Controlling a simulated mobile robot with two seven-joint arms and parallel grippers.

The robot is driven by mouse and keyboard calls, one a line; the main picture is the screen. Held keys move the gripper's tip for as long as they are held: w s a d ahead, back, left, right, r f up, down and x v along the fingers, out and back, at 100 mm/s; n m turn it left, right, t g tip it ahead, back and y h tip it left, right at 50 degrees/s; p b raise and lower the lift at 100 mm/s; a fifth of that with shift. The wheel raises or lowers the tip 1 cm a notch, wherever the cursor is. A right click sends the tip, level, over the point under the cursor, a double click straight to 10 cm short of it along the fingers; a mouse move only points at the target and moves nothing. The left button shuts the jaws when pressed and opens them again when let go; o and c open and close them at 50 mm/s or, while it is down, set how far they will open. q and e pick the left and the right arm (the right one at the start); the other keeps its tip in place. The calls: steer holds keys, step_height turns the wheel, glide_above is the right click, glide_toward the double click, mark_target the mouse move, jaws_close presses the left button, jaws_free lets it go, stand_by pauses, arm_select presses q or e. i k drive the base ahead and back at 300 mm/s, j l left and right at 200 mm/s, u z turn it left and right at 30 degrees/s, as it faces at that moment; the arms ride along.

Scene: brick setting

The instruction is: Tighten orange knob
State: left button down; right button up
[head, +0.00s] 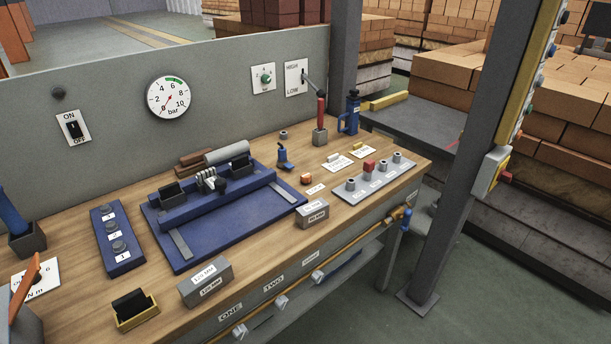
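A small orange piece (306,178), which looks like a knob, sits on the wooden bench top just right of the blue fixture. A small white label (316,189) lies in front of it. The piece is too small to tell whether it is seated tight or loose. Neither of my grippers is in the head view, and nothing is touching either orange part.
The blue fixture (170,240) fills the middle of the bench (255,245). A grey block (312,214) and a grey strip with pegs (352,191) stand close to the orange piece. A red-handled lever (320,112) and a blue bottle-like tool (351,112) are behind. A dark post (440,200) rises at right.

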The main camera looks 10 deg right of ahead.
mark_target(306, 178)
steer(key=l+u, duration=0.15)
steer(key=u, duration=0.35)
steer(key=i+l+u, duration=0.1)
steer(key=l+u, duration=0.15)
steer(key=u, duration=0.2)
steer(key=l+u, duration=0.25)
steer(key=l, duration=0.2)
steer(key=l+u, duration=0.25)
steer(key=l, duration=0.15)
steer(key=k+l, duration=0.1)
steer(key=l, duration=0.4)
steer(key=l+u, duration=0.1)
steer(key=l, duration=0.45)
steer(key=k+l, duration=0.15)
steer(key=l, duration=0.35)
steer(key=k+l+u, duration=0.1)
steer(key=l, duration=0.4)
